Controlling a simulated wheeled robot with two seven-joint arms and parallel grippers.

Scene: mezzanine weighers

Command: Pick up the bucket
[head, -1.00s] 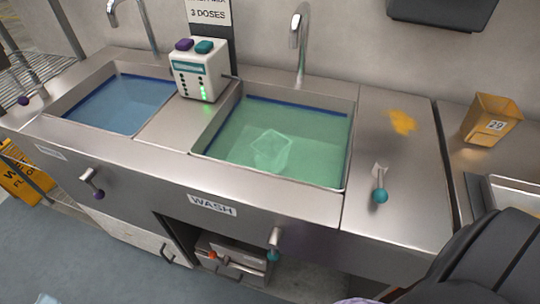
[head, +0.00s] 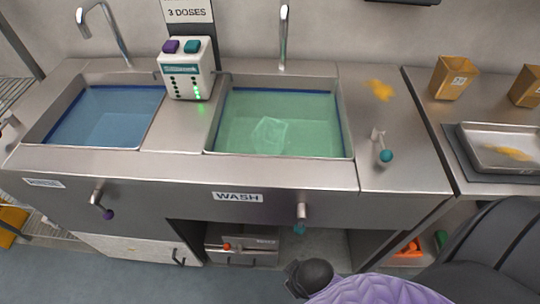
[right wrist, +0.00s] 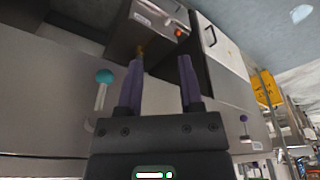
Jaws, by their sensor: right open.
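No object is plainly marked as the bucket. A clear, square-sided container (head: 270,133) sits in the green liquid of the wash sink (head: 352,155); its lower part is blurred by the liquid. Two golden-brown tubs, one (head: 449,77) on the right counter and one (head: 526,86) at the right edge, also show. My right gripper (right wrist: 162,62) is open with purple fingers and nothing between them. In the right wrist view it is in front of the steel sink cabinet. My left gripper is not in view.
A blue-filled sink (head: 105,110) is at left, with a dispenser (head: 187,70) between the sinks. A metal tray (head: 500,155) is at right. A box (head: 245,245) stands in the opening below the wash sink.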

